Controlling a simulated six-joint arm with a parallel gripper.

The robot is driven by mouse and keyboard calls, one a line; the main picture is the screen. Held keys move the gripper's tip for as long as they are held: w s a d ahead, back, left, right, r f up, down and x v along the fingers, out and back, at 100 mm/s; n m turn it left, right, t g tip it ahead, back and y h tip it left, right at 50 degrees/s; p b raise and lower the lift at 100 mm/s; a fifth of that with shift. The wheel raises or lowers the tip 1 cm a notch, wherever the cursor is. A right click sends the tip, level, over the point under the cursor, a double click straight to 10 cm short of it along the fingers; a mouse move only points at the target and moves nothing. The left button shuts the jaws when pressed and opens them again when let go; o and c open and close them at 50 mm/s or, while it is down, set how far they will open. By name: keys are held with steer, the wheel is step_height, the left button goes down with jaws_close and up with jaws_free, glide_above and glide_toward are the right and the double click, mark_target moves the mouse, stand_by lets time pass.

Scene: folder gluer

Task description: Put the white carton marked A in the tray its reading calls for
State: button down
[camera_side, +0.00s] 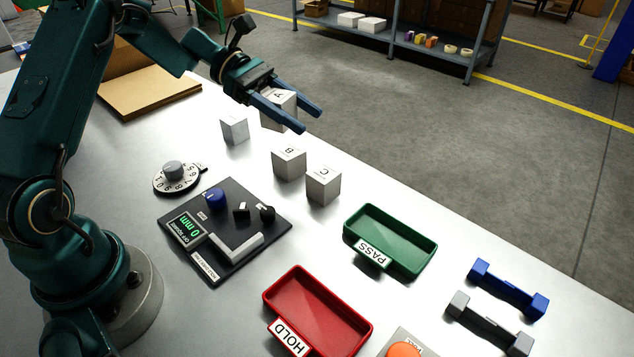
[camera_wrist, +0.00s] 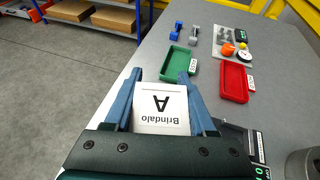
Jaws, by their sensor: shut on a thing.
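The white carton marked A (camera_wrist: 161,108) is between the blue fingers of my gripper (camera_wrist: 162,95), and my gripper is shut on it. The green tray marked PASS (camera_side: 392,238) and the red tray marked HOLD (camera_side: 318,310) are both empty. A dark gauge plate (camera_side: 268,208) has a lit green display (camera_side: 188,228) that seems to read 0 mm; nothing lies on it.
Cartons B (camera_side: 289,163) and C (camera_side: 323,186) and a plain white block (camera_side: 234,130) stand near carton A. A numbered dial (camera_side: 176,177) sits left of the gauge. Blue (camera_side: 508,288) and grey (camera_side: 489,322) dumbbell-shaped pieces and an orange button (camera_side: 404,349) are at the right.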

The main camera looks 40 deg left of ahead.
steer(key=w+d+m+g, duration=0.1)
steer(key=d+m+g, duration=0.2)
steer(key=d, duration=1.3)
steer(key=x, duration=0.4)
steer(key=s+x, duration=0.1)
steer(key=x, duration=0.3)
steer(key=f+x, duration=0.1)
steer(key=x, duration=0.3)
steer(key=shift+s+a, duration=0.1)
steer(key=shift+s, duration=0.15)
steer(key=shift+d+f, duration=0.2)
steer(key=shift+d, duration=0.05)
steer(key=shift+f, duration=2)
